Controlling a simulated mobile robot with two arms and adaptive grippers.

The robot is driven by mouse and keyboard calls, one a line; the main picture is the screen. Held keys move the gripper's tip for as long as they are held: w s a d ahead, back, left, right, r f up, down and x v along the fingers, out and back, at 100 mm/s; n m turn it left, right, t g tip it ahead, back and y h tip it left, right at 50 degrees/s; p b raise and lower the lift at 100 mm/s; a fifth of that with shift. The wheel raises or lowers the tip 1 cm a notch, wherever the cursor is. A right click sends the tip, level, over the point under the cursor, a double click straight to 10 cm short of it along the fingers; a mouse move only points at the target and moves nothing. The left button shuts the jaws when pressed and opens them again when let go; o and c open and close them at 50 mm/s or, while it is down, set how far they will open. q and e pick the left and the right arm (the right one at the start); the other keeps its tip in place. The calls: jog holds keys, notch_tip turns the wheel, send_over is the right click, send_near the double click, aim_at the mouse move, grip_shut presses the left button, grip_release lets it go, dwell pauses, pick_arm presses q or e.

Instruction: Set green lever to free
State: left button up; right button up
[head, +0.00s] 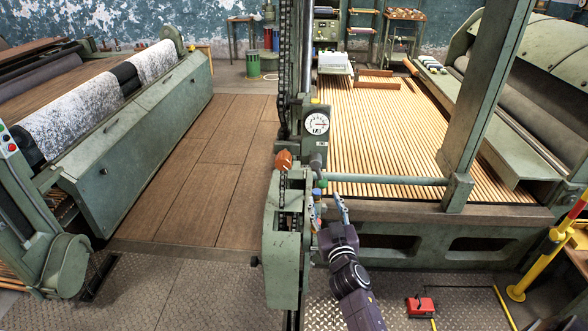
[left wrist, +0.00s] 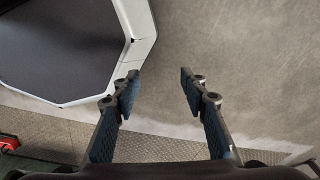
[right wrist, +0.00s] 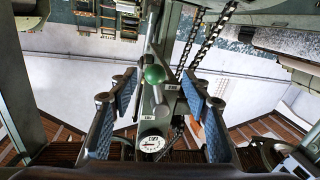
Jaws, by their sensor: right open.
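The green lever shows in the right wrist view as a round green knob (right wrist: 154,74) on a slim metal bar. Small white label plates sit beside it; their lettering is too small to read. My right gripper (right wrist: 157,84) is open, its fingers on either side of the knob in the picture; I see no contact. In the head view this gripper (head: 328,207) is at the green machine post, and the knob is small and partly hidden there. My left gripper (left wrist: 160,86) shows only in the left wrist view, open and empty above the floor.
A dial gauge (head: 317,124) and an orange knob (head: 284,159) are on the machine post. A green crossbar (head: 385,180) runs right of it, before a slatted bed (head: 400,130). A red pedal box (head: 420,306) and yellow rail stand right. Wooden floor (head: 210,170) at left is clear.

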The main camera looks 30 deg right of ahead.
aim_at(323, 187)
jog(key=shift+w+d+r, duration=0.35)
jog(key=shift+w+r, duration=0.1)
jog(key=shift+r, duration=0.2)
jog(key=x, duration=0.3)
jog(key=shift+w+d+r, duration=0.1)
jog(key=shift+w+d, duration=0.05)
jog(key=shift+d, duration=0.15)
jog(key=shift+x, duration=1.1)
jog(key=shift+w, duration=0.4)
jog(key=shift+d, duration=0.1)
jog(key=c, duration=0.8)
pick_arm(q)
jog(key=shift+s+d+r, duration=0.15)
jog(key=shift+s, duration=0.85)
pick_arm(e)
grip_shut()
